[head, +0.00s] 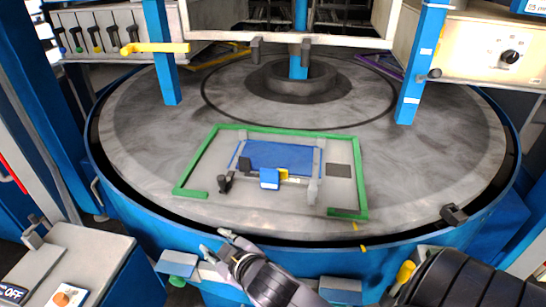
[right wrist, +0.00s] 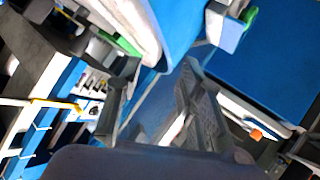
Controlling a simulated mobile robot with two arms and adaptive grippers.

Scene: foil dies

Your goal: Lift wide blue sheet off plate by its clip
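The wide blue sheet (head: 282,157) lies flat on the plate (head: 340,190), inside a green frame (head: 290,133) on the round grey table. A small blue block (head: 269,179) with a yellow part (head: 283,174) sits at the sheet's front edge; it looks like the clip. My right gripper (head: 215,243) is at the table's front rim, in front of the green frame and apart from the sheet and clip. Its fingers are spread and empty, and they also show apart in the right wrist view (right wrist: 158,72). My left gripper is not in view.
Blue posts (head: 412,65) stand at the table's back left and right. A yellow handle (head: 155,47) juts in at upper left. Dark clamps (head: 224,183) stand beside the sheet. The blue table rim (head: 400,241) curves across the front.

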